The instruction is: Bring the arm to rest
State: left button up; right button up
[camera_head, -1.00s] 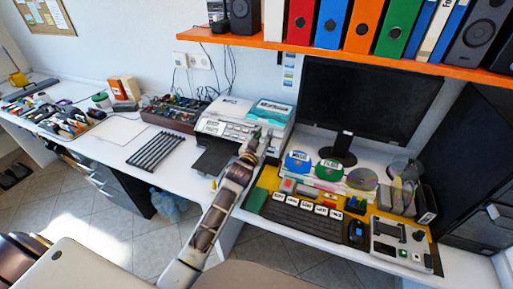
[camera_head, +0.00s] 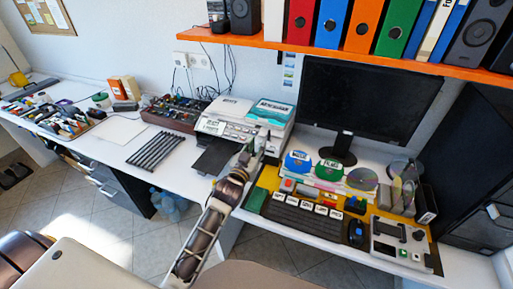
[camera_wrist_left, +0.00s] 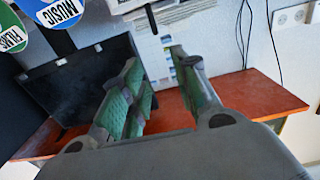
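My left gripper (camera_head: 266,140) is raised in front of the printer's right side in the head view, with its arm coming up from the bottom. In the left wrist view the two green-padded fingers (camera_wrist_left: 156,62) stand apart with nothing seen between them. The blue music disc (camera_head: 298,161) and green films disc (camera_head: 329,169) stand on the desk to the right of the gripper. They also show at the top left of the left wrist view, as the music disc (camera_wrist_left: 62,10) and the films disc (camera_wrist_left: 12,34). My right gripper is not in view.
The printer (camera_head: 240,121) is behind my left gripper. The monitor (camera_head: 368,103), keyboard (camera_head: 300,220) and two shiny discs stand to the right. An orange shelf (camera_head: 330,54) with binders hangs above. Dark rods (camera_head: 157,150) lie on the left desk.

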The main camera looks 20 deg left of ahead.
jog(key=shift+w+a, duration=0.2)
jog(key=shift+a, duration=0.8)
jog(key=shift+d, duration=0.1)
